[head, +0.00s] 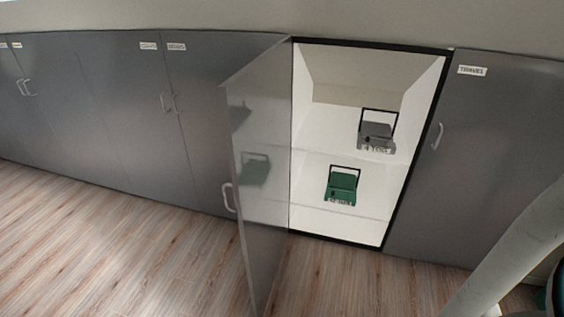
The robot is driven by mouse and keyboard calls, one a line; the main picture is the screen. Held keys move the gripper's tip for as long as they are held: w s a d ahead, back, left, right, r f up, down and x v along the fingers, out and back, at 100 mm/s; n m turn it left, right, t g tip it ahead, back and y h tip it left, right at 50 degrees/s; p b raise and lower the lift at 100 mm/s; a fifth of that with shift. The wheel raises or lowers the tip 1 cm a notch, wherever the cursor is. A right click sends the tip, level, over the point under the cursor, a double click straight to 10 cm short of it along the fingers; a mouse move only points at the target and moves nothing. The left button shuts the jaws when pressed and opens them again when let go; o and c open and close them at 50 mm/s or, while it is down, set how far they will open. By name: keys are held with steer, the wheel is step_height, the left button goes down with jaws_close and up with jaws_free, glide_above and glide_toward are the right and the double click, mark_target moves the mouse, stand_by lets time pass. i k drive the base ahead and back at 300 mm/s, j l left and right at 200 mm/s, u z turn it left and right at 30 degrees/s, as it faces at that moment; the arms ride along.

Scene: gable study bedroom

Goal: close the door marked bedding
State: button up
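One grey cabinet door (262,185) stands open, swung out toward me from its hinge side at the left of the opening. Its pull handle (228,197) is on the free edge at the left. No label on this door is visible, so I cannot read bedding on it. The open compartment (325,75) has a white interior with a shelf. A grey case (377,131) sits on the shelf, and a green case (342,186) sits lower down. My gripper is not in view; a pale part of what looks like my arm crosses the lower right.
A shut grey door (485,150) with a label, seemingly TRAVEL, adjoins the opening on the right. Several shut grey doors (120,110) run to the left; their labels are too small to read. The wooden floor (120,250) in front is clear.

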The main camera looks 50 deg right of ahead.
mark_target(255, 101)
steer(key=i+j+z, duration=0.2)
steer(key=i+z, duration=0.2)
steer(key=i+j+z, duration=0.6)
steer(key=z, duration=0.2)
steer(key=i+j+z, duration=0.15)
steer(key=j+z, duration=0.25)
steer(key=j, duration=0.2)
steer(key=k+j+z, duration=0.15)
steer(key=j, duration=0.2)
steer(key=j+z, duration=0.15)
steer(key=j, duration=0.2)
steer(key=k+j+z, duration=0.1)
steer(key=j, duration=0.25)
steer(key=k+j+z, duration=0.25)
steer(key=k+j, duration=0.25)
